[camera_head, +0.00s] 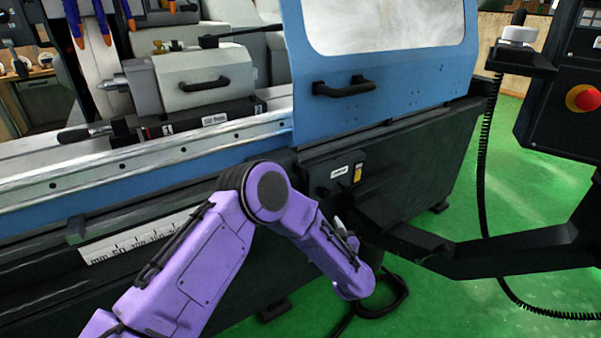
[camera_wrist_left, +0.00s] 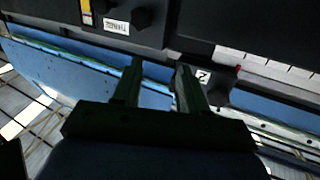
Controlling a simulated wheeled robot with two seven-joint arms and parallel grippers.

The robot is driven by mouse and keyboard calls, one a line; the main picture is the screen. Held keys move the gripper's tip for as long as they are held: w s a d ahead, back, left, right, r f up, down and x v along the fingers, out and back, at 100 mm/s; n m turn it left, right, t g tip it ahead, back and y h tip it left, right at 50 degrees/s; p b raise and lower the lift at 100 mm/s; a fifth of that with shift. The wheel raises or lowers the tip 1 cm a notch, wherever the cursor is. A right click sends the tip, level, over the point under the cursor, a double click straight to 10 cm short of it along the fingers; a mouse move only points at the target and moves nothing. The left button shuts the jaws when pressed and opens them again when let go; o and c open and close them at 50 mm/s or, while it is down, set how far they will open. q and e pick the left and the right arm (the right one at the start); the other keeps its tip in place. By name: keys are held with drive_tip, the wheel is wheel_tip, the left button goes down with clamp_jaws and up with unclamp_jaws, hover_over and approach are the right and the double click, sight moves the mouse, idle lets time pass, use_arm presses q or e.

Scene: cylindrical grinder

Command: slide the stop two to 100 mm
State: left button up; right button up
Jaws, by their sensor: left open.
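In the left wrist view, stop two (camera_wrist_left: 204,76) is a dark block with a white label marked 2, seen upside down. It sits by the end of the white scale (camera_wrist_left: 265,70). My left gripper (camera_wrist_left: 160,68) is open, its two dark fingers apart with nothing seen between them. The right-hand finger is beside the stop's label in the picture; I cannot tell whether they touch. In the head view, the scale (camera_head: 112,247) shows on the machine's front at the lower left. My purple left arm hides stop two and most of the gripper there. My right gripper is not in view.
The blue door (camera_head: 400,80) with a black handle is above. A black bracket arm (camera_head: 500,255) carries the control panel at the right. Green floor lies below.

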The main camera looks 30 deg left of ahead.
sight(305, 169)
use_arm(q)
drive_tip(key=w+a+r+n+g+y, duration=0.3)
drive_tip(key=a+r+n+g+y, duration=0.15)
drive_tip(key=r, duration=0.65)
drive_tip(key=shift+n+g, duration=0.25)
drive_tip(key=shift+g, duration=0.2)
drive_tip(key=x, duration=1)
drive_tip(key=shift+w+a+r, duration=0.1)
drive_tip(key=shift+w+a, duration=0.05)
clamp_jaws()
